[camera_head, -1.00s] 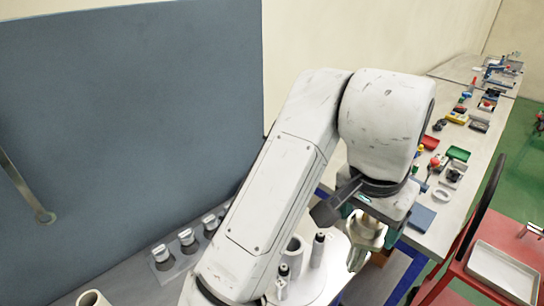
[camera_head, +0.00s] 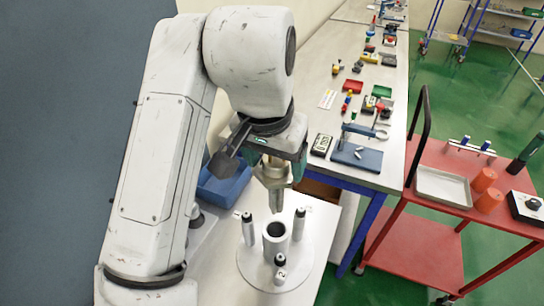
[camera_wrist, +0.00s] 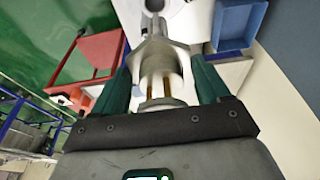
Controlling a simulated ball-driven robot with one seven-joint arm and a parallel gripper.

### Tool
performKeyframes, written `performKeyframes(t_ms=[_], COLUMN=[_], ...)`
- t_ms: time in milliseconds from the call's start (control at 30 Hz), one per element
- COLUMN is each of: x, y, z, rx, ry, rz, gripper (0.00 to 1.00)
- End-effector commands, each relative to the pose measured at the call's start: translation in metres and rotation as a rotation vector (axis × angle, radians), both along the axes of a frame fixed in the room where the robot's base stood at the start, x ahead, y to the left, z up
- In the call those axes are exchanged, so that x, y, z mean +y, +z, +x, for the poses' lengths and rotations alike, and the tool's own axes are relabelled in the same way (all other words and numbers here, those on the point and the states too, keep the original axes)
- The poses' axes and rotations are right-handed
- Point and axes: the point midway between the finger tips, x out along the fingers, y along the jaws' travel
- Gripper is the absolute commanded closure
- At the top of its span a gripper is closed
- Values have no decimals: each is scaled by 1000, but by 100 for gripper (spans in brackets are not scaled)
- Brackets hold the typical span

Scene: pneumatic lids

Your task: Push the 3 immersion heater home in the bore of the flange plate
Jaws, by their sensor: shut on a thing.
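The flange plate (camera_head: 245,262) is a round pale disc on the light bench, with a dark open bore (camera_head: 276,231) in a grey collar at its middle. Black-topped pale cylinders stand around the bore: one at left (camera_head: 248,229), one at right (camera_head: 299,224), one in front (camera_head: 280,270) with a number that looks like 2. My gripper (camera_head: 273,168) is above the bore, apart from it. It is shut on a pale metal piece (camera_head: 275,186), seen in the wrist view (camera_wrist: 160,62) with brass-coloured rods between the dark green jaws. I cannot read a 3 on it.
A blue bin (camera_head: 223,186) stands behind the plate at left. A long bench (camera_head: 392,150) with many small parts and a blue block (camera_head: 357,156) runs to the back. A red trolley (camera_head: 440,195) stands at right. Green floor lies between.

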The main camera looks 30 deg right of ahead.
Motion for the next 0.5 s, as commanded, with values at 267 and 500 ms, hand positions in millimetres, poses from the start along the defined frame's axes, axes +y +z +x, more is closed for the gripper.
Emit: performKeyframes(t_ms=[267,500], x=[1,1], y=[-8,-27], z=[-1,-1], rx=[-1,-1], ry=[-2,0], rz=[2,2], gripper=[54,54])
